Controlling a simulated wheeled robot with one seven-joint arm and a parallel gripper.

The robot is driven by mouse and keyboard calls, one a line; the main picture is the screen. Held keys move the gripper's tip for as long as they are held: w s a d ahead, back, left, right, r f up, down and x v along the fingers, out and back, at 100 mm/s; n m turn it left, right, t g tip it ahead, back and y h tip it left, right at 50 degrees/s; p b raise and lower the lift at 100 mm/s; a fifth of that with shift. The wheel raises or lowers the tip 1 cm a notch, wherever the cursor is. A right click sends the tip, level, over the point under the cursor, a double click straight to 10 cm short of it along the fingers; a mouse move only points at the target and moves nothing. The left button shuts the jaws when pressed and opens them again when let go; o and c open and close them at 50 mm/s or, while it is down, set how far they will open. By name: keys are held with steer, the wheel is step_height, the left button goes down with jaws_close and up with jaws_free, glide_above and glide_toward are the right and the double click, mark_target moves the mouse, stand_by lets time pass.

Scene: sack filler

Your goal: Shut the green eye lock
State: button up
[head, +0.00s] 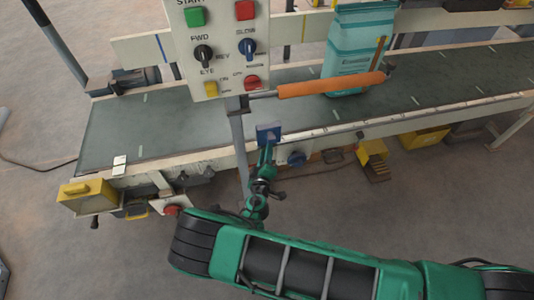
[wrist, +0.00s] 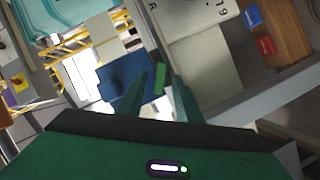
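A small green piece (wrist: 159,78), which looks like the green eye lock, shows in the wrist view at the right edge of a blue block (wrist: 125,76). The same blue block (head: 268,131) shows in the head view at the conveyor's near edge. My green gripper (head: 267,150) is just below it there. In the wrist view my gripper (wrist: 160,84) has its two fingers apart, with the green piece between their tips. I cannot tell whether either finger touches it. In the head view the green piece cannot be told apart from my gripper.
The control panel (head: 220,45) stands on a grey post (head: 240,150) close left of my gripper. An orange bar (head: 330,85) sticks out over the belt (head: 160,120). A teal sack (head: 352,58) stands on the belt.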

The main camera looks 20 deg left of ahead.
jaws_close()
steer(key=shift+a+f, duration=0.1)
steer(key=shift+f, duration=0.05)
steer(key=shift+s+a+f+n+t, duration=0.1)
steer(key=shift+f+n+t, duration=0.25)
steer(key=shift+n, duration=0.5)
steer(key=shift+w+f+n+t, duration=0.15)
steer(key=shift+n+t, duration=0.3)
steer(key=shift+n, duration=0.45)
steer(key=shift+s+a+f+n+t, duration=0.15)
steer(key=shift+f+n+t, duration=0.2)
steer(key=shift+n, duration=0.5)
steer(key=shift+d, duration=0.1)
jaws_free()
steer(key=shift+r, duration=0.1)
